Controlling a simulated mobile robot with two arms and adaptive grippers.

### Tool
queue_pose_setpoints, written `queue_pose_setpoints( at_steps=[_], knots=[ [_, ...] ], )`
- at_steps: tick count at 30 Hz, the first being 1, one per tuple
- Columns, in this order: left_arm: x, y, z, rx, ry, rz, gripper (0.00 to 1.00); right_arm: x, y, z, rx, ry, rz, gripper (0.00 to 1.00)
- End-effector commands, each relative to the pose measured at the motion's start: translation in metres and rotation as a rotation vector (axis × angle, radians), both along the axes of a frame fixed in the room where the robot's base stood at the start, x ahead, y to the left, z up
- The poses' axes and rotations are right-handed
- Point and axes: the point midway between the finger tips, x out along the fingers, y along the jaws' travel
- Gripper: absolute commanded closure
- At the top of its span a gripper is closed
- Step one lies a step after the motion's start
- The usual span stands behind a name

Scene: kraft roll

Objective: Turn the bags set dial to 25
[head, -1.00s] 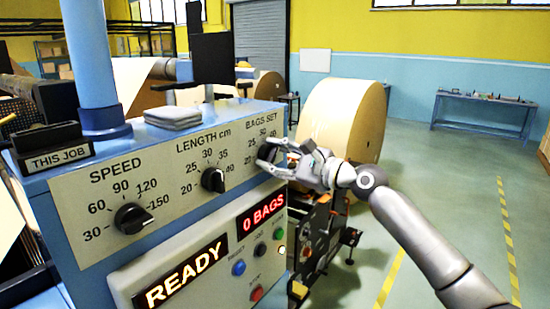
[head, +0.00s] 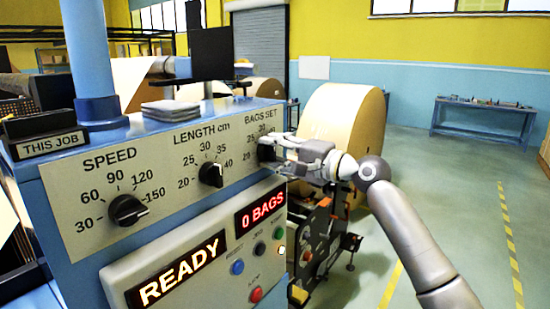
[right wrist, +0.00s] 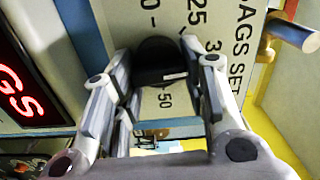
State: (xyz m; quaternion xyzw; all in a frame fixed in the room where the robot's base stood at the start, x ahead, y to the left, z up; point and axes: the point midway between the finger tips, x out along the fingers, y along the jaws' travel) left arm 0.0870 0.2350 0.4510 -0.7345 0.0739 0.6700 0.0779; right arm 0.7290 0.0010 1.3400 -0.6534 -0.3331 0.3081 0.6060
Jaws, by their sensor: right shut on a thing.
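The bags set dial (head: 264,152) is a black knob at the right end of the panel, under the label BAGS SET. My right gripper (head: 278,148) reaches it from the right and is shut on it, partly hiding it. In the right wrist view the black knob (right wrist: 157,52) sits between the two fingers, with a short white mark on it. Numbers around it include 20, 25 and 50. I cannot tell exactly which number the mark points to. My left gripper is not in view.
The length dial (head: 211,174) and speed dial (head: 128,210) are on the same panel. Below are a READY display (head: 180,270), a 0 BAGS display (head: 260,213) and several buttons. A large paper roll (head: 340,130) stands behind my right arm. Open floor lies to the right.

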Motion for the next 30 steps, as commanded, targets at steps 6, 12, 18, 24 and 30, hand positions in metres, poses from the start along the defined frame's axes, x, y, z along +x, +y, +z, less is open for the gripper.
queue_pose_setpoints(
  at_steps=[6, 12, 18, 24, 30],
  knots=[
    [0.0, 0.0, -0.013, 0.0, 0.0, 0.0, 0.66, -0.001, 0.001, -0.003, -0.124, -0.165, 0.003, 0.84],
    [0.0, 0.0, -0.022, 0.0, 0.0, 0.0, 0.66, -0.001, 0.001, -0.002, -0.229, -0.309, 0.002, 0.84],
    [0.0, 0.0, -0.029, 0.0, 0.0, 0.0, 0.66, -0.001, 0.002, -0.002, -0.318, -0.429, 0.003, 0.84],
    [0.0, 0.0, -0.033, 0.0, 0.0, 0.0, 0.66, -0.001, 0.002, -0.001, -0.38, -0.511, 0.003, 0.84],
    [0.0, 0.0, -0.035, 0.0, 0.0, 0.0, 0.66, -0.001, 0.002, -0.001, -0.413, -0.554, 0.005, 0.84]
  ],
)
